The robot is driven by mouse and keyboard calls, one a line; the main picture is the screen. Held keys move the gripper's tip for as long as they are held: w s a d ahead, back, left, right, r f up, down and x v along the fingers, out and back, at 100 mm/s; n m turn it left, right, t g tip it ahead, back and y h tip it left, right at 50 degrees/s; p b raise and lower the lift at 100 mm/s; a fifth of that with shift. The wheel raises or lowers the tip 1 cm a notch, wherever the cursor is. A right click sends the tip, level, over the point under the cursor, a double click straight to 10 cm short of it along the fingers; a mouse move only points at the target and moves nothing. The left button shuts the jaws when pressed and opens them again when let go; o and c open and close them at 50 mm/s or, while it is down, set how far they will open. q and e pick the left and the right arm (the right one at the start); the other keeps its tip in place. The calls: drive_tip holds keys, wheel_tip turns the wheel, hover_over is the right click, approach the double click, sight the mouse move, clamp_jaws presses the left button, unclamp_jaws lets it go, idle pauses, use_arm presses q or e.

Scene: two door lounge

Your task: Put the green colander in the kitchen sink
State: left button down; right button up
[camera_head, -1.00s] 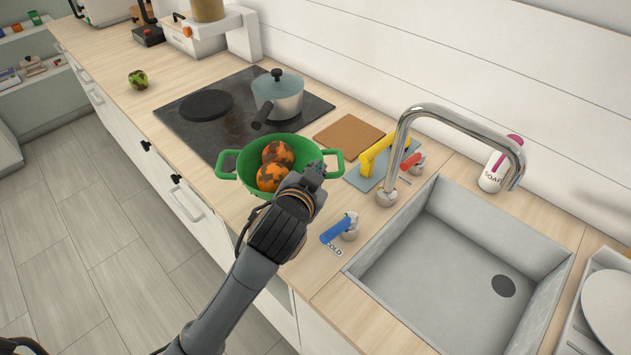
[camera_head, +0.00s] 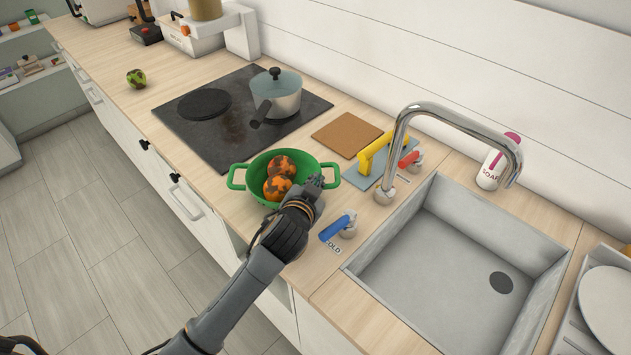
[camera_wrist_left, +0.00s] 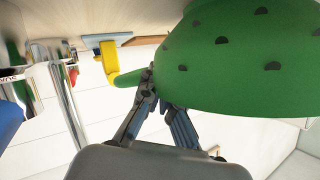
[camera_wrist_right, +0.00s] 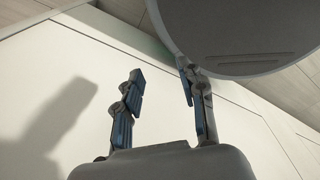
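The green colander (camera_head: 260,199) is on the wooden counter between the stove and the sink, with two orange mottled fruits inside. The grey kitchen sink (camera_head: 430,282) is to its right and is empty. My left gripper (camera_head: 318,183) is at the colander's right handle. In the left wrist view the colander (camera_wrist_left: 235,65) fills the top right, and my left gripper (camera_wrist_left: 155,92) has its fingers close together at the handle's base; the exact contact is partly hidden. My right gripper (camera_wrist_right: 160,80) is open and empty in its wrist view, away from the counter.
A chrome faucet (camera_head: 404,140) arches over the sink, with a blue cold handle (camera_head: 335,229) near my left gripper. A rack with plates (camera_head: 608,305) is right of the sink.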

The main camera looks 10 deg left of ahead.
use_arm(q)
drive_tip(key=c, duration=1.5)
unclamp_jaws()
drive_tip(key=shift+f, duration=0.1)
